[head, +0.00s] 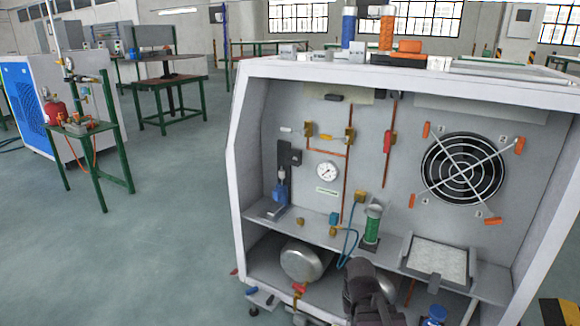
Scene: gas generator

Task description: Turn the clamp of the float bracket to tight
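A dark bracket (285,160) is fixed to the back panel at the left inside the open white cabinet. A blue part (280,192) stands upright just below it, against the shelf. I cannot tell for sure whether this is the float bracket, and no clamp is clear enough to read as loose or tight. My gripper (362,272) is dark and low in the middle of the picture, in front of the cabinet's lower bay. It is below and right of the bracket, apart from it. Its fingers are too indistinct to tell if they are open.
A green cylinder (372,228) and a blue hose (347,248) stand right of the bracket. A fan (462,168) with orange clips is at right. Metal tanks (304,262) lie below the shelf (330,238).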

